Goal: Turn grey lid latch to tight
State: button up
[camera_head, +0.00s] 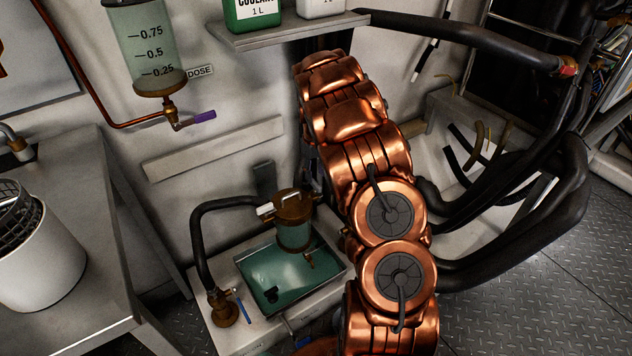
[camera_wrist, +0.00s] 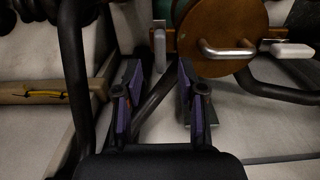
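A canister with a round brown lid (camera_head: 293,205) stands over the tray of green liquid in the head view. A small pale grey latch (camera_head: 265,209) sticks out at the lid's left edge. In the wrist view the brown lid (camera_wrist: 225,25) with its metal handle (camera_wrist: 228,51) is at the top right. The pale grey latch (camera_wrist: 292,50) extends to the right of it. My gripper (camera_wrist: 158,92) is open and empty, with purple-padded fingers apart, below and left of the lid. It does not touch the latch. In the head view my copper arm largely hides the gripper.
A tray (camera_head: 333,281) lies under the canister. A black hose (camera_head: 203,235) curves beside it, and a blue-handled valve (camera_head: 241,306) stands at front left. A shelf (camera_head: 285,33) with bottles is above. A grey table (camera_head: 90,240) is at left. Thick black hoses (camera_head: 535,235) hang at right.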

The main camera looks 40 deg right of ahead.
aim_at(316, 182)
jog(key=shift+f, duration=1.95)
jog(key=shift+c, duration=0.2)
grip_shut()
jog(key=shift+d, duration=0.15)
